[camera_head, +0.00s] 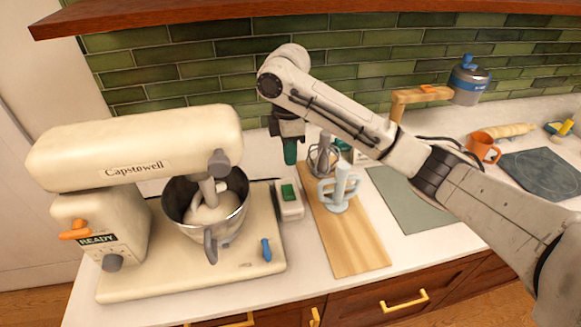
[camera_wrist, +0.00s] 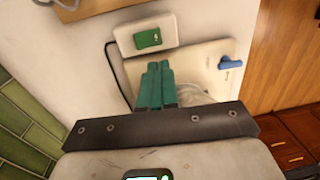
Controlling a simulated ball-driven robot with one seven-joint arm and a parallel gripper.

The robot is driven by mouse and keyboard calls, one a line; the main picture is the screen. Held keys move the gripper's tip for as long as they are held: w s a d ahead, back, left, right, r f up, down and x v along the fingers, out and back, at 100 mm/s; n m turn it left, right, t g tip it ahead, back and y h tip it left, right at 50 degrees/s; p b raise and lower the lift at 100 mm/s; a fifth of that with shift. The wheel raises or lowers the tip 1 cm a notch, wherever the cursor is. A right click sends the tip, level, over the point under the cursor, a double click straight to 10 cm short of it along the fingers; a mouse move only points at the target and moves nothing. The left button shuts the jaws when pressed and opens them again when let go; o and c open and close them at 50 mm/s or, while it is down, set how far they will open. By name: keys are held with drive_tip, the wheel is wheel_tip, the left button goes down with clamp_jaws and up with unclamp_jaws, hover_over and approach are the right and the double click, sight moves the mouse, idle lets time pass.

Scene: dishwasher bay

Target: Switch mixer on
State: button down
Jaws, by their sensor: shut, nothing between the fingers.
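The cream stand mixer (camera_head: 135,146) stands at the left of the counter, with a metal bowl (camera_head: 204,225) under its head. Its column has a READY label (camera_head: 98,240), an orange lever (camera_head: 75,230) and a dark knob (camera_head: 112,262). A blue lever (camera_head: 266,250) is on its base; it also shows in the wrist view (camera_wrist: 230,63). A white box with a green rocker switch (camera_head: 288,192) sits right of the base; the switch shows in the wrist view (camera_wrist: 148,38). My gripper (camera_head: 290,163) has teal fingers, shut and empty, above and behind the box, apart from it.
A wooden board (camera_head: 348,240) with a pale blue stand (camera_head: 340,188) lies right of the box. A whisk (camera_head: 323,155) is behind it. A grey-green mat (camera_head: 412,200) is further right. A dark cord (camera_wrist: 115,65) runs from the box. A wooden shelf (camera_head: 230,8) hangs above.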

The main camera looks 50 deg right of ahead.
drive_tip(key=shift+s+a+r, duration=0.15)
drive_tip(key=shift+r, duration=1.2)
